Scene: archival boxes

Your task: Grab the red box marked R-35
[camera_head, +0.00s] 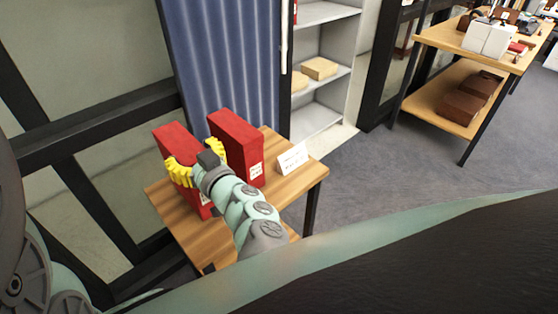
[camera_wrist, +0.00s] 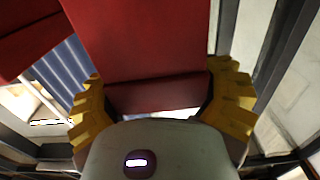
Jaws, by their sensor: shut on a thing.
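Two red boxes stand upright at a small wooden table in the head view. The left red box (camera_head: 177,138) is between the yellow fingers of my gripper (camera_head: 198,158), which is shut on it. In the wrist view the held box (camera_wrist: 140,40) fills the middle, with a yellow finger of my gripper (camera_wrist: 156,88) on each side. The right red box (camera_head: 236,136) stands just beside it, apart from the grip; it also shows at the upper left of the wrist view (camera_wrist: 28,42). Both boxes carry small white labels, too small to read. I cannot tell whether the held box touches the tabletop.
The wooden table (camera_head: 310,172) also bears a white card (camera_head: 292,158) to the right of the boxes. A blue curtain (camera_head: 225,60) and grey shelves (camera_head: 318,112) stand behind. Dark window frames are at the left. A wooden rack (camera_head: 440,100) stands far right, with open carpet between.

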